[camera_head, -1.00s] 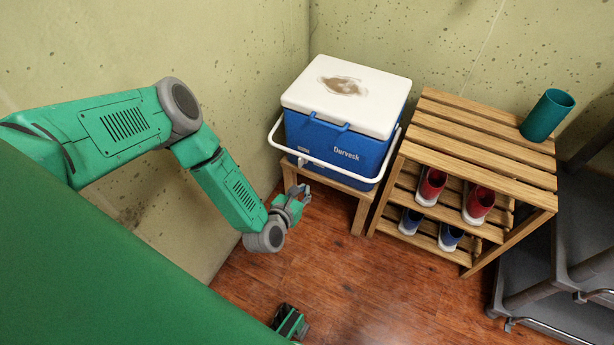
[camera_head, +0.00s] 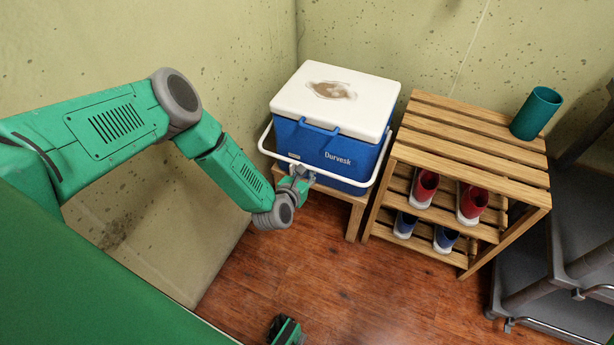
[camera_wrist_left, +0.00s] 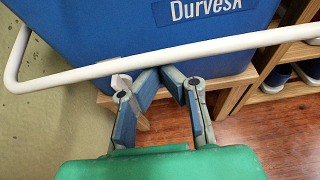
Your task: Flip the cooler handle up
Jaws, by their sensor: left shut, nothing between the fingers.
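The blue cooler (camera_head: 335,155) with a white lid (camera_head: 337,98) stands on a small wooden stand (camera_head: 354,215) in the corner. Its white handle (camera_head: 345,182) hangs low across the front; it also crosses the left wrist view (camera_wrist_left: 220,46). My left gripper (camera_head: 302,178) is at the front of the cooler, by the left part of the handle bar. In the left wrist view, its fingertips (camera_wrist_left: 168,72) are together and empty, just below the bar in the picture. I cannot tell whether they touch it.
A slatted wooden rack (camera_head: 470,150) with red shoes (camera_head: 424,188) and blue shoes (camera_head: 445,238) stands right of the cooler, with a green cup (camera_head: 536,113) on top. Walls close in behind and left. Floor in front is clear.

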